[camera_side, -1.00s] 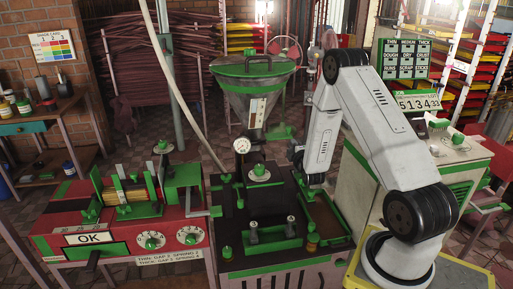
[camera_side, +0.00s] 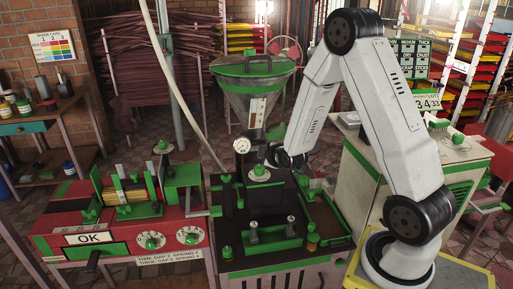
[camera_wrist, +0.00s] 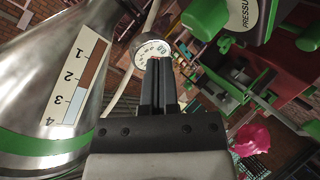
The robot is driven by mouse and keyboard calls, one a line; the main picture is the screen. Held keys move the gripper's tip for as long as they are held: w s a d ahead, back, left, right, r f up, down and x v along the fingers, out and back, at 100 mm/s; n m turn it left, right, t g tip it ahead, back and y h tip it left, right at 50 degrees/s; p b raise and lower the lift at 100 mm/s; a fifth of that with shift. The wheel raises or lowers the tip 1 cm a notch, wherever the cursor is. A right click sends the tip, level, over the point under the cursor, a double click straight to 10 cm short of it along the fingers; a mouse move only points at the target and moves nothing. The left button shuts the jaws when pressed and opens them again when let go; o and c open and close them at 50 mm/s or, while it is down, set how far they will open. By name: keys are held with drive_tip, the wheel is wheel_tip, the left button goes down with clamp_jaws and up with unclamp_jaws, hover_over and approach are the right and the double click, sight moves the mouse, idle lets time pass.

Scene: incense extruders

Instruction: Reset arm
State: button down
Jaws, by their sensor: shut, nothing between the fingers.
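My gripper (camera_wrist: 164,75) shows in the wrist view with its two dark fingers shut together and nothing between them. In the side view my gripper (camera_side: 272,156) hangs at the end of the raised arm, over the back of the dark extruder bench (camera_side: 230,240), partly hidden by my wrist. It appears close to the round pressure gauge (camera_side: 242,145), which also shows beyond the fingertips in the wrist view (camera_wrist: 152,52). The steel hopper (camera_side: 250,100) with a green rim stands behind it and fills the left of the wrist view (camera_wrist: 60,80).
A green-edged tray (camera_side: 325,220) lies at the bench's right. A pale cabinet (camera_side: 370,190) stands behind my arm. A slanted pale pipe (camera_side: 178,80) runs down beside the hopper.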

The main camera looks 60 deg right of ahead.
drive_tip(key=s+a+r+m+g+y, duration=0.1)
drive_tip(key=s+a+m+g+y, duration=0.1)
drive_tip(key=s+a, duration=0.5)
drive_tip(key=s+a+r+m+g+y, duration=0.2)
drive_tip(key=s+a+g, duration=0.4)
drive_tip(key=a, duration=0.7)
drive_tip(key=shift+s+a+m+y, duration=0.15)
drive_tip(key=shift+s+m+y, duration=0.7)
drive_tip(key=shift+s, duration=0.35)
